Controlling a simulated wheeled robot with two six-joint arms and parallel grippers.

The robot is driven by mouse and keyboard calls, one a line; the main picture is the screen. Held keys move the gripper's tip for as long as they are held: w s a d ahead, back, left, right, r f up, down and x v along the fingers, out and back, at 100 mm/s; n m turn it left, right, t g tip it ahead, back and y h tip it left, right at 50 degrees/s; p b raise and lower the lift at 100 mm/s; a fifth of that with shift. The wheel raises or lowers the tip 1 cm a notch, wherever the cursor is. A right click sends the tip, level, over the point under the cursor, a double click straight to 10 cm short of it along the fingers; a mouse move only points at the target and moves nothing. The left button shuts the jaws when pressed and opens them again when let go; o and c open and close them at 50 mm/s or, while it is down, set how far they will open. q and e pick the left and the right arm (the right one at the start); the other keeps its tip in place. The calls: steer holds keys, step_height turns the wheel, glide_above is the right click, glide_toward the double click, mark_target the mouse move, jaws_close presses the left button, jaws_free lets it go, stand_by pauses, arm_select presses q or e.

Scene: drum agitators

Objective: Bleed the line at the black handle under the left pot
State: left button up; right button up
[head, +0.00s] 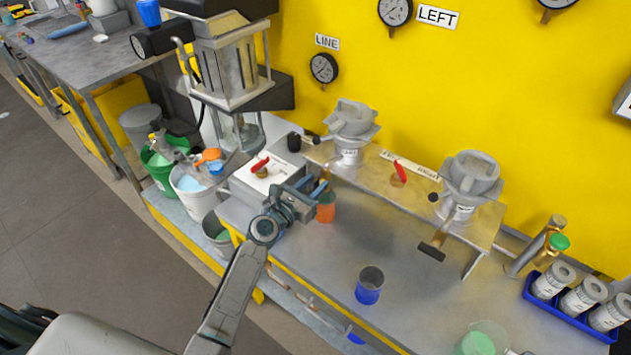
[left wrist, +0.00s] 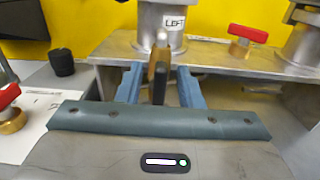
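The left pot (head: 348,122) is a grey vessel on a raised metal shelf. Its base with the LEFT label (left wrist: 172,22) shows in the left wrist view. The black handle (left wrist: 158,82) hangs in front of the shelf below that pot. It stands between the two blue fingers of my left gripper (left wrist: 160,86), with a gap visible on each side. In the head view my left gripper (head: 311,192) is in front of the shelf and seems to hide this handle. My right gripper is not in view.
The right pot (head: 470,180) has a similar black handle (head: 431,252). Red valve levers (head: 400,170) and (head: 260,166) stand nearby. An orange cup (head: 326,208) is close to my gripper. A blue cup (head: 369,286) stands on the bench front. The LINE gauge (head: 323,68) is on the wall.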

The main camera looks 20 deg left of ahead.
arm_select(q)
steer(key=shift+w+d, duration=0.15)
steer(key=shift+w, duration=0.25)
steer(key=shift+c, duration=0.4)
jaws_close()
